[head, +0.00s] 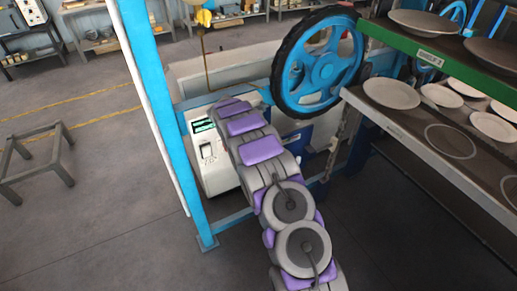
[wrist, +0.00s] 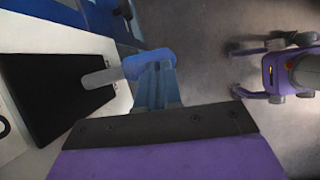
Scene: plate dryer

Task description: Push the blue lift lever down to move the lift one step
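The lift lever shows in the wrist view as a grey rod with a rounded blue handle (wrist: 150,62), reaching out from a black plate on a white housing. My gripper (wrist: 156,82) is in the wrist view, its narrow bluish fingers close together, with no clear gap between them. The fingertips overlap the blue handle in the picture; whether they touch it I cannot tell. In the head view my arm stretches away toward the white machine box (head: 209,160), and the arm hides my gripper and the lever.
A blue post (head: 160,95) stands left of my arm. A large blue wheel with a black rim (head: 322,68) is beyond it to the right. Racks with plates (head: 392,93) fill the right side. A small grey stand (head: 38,155) is at left, with open floor around it.

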